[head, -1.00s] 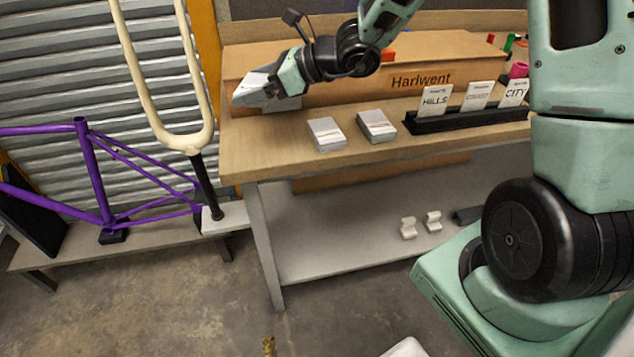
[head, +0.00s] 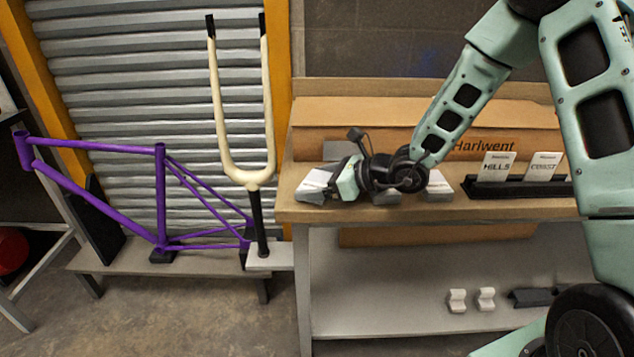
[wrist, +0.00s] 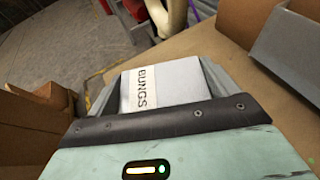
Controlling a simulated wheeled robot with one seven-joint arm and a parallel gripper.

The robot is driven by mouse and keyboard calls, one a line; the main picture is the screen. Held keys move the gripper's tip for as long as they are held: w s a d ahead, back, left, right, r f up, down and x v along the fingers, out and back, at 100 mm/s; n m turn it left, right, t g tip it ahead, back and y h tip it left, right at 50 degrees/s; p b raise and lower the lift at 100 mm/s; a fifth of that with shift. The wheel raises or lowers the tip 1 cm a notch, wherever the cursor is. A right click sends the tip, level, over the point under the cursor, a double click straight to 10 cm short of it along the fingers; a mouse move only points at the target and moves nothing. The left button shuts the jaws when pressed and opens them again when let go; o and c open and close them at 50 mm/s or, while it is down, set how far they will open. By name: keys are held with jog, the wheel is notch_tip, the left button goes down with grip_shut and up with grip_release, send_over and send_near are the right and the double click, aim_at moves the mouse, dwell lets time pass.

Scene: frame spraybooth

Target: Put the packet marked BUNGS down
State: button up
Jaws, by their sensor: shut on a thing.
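My gripper (head: 322,185) is shut on the packet marked BUNGS (wrist: 168,82), a white and grey packet with black lettering. In the wrist view it sits between the two grey fingers, lettering facing the camera. In the head view the packet (head: 314,180) shows at the left end of the wooden bench top (head: 460,208), near the front edge. It is low over the top; I cannot tell whether it touches.
Two similar packets lie to the right on the bench; one (head: 438,186) shows clearly, the other is mostly behind my wrist. A black card holder (head: 520,189) stands farther right. A long cardboard box (head: 395,112) lies behind. A cream fork (head: 245,177) and purple frame (head: 160,200) stand left.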

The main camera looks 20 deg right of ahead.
jog(key=shift+f, duration=0.2)
jog(key=o, duration=0.8)
jog(key=shift+r, duration=0.1)
jog(key=shift+r, duration=0.1)
